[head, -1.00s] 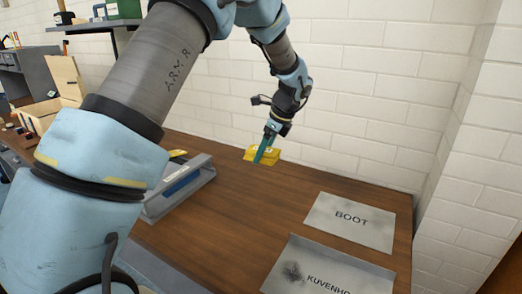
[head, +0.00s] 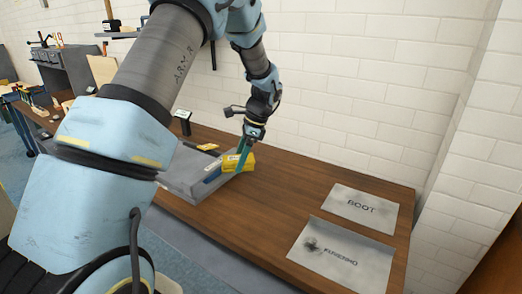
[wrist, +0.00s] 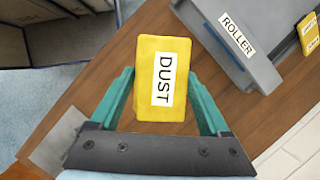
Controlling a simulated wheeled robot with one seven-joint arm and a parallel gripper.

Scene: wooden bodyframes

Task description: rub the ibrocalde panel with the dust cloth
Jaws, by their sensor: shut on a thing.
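The dust cloth is a yellow block (head: 238,162) with a white label reading DUST in the wrist view (wrist: 150,112). My gripper (head: 243,160) is shut on it, with a teal finger on each side in the wrist view. Two grey panels lie on the right of the wooden table. The back one (head: 365,219) reads BOOT. The front one (head: 355,254) has a dark smudge at its left and a longer word that is hard to read. I see no label that clearly reads ibrocalde. My gripper is left of both panels, apart from them.
A grey bin (head: 185,180) labelled ROLLER in the wrist view (wrist: 262,72) stands just left of the cloth. Other yellow pieces (wrist: 308,35) lie in or by it. A white brick wall (head: 370,90) closes the back. The table (head: 285,195) between cloth and panels is bare.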

